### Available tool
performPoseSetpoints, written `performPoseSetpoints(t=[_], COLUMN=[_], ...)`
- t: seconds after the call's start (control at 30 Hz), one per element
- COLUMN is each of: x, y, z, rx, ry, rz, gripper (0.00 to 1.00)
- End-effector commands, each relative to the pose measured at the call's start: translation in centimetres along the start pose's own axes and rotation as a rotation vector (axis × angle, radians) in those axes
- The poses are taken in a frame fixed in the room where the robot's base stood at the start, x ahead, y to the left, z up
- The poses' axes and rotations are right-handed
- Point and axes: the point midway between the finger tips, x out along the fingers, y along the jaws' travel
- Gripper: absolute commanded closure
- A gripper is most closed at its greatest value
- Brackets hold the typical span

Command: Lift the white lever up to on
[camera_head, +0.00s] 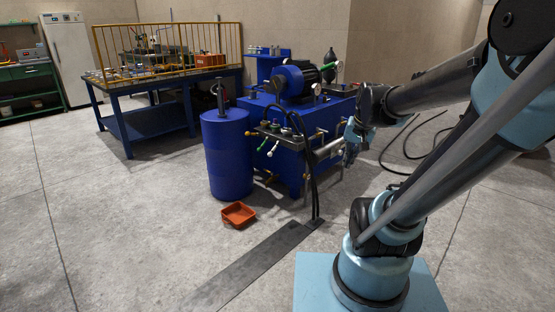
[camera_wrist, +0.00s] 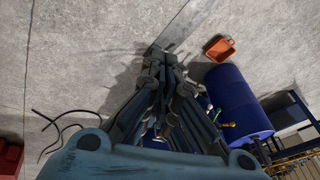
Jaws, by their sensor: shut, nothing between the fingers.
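The white lever (camera_head: 272,151) hangs down at a slant from the valve block on the front of the blue press unit (camera_head: 290,155), beside a green-tipped lever (camera_head: 262,145). My gripper (camera_head: 350,156) is shut and empty, held in the air to the right of the levers, near the unit's right side. It also shows in the wrist view (camera_wrist: 166,58), pointing toward the floor. It is apart from the lever.
A blue drum (camera_head: 228,160) stands left of the levers. An orange tray (camera_head: 238,214) lies on the floor before it. Black hoses (camera_head: 314,185) drop to a dark floor plate (camera_head: 255,265). The front left floor is clear.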

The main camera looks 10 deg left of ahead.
Motion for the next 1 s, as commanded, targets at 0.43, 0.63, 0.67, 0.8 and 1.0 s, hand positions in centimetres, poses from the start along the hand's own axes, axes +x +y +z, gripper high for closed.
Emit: performPoseSetpoints(t=[0.43,0.63,0.67,0.8,1.0], x=[2.7,5.0,5.4,7.5,11.2], y=[-7.3,-10.5,-10.9,-13.1,-16.1], z=[-12.8,-18.1,-18.9,-22.4,-27.0], rx=[0.260,0.378,0.397,0.482,0.605], ry=[0.066,0.084,0.086,0.092,0.096], rz=[-0.139,-0.205,-0.215,-0.263,-0.335], gripper=[1.00,1.00,1.00,1.00,1.00])
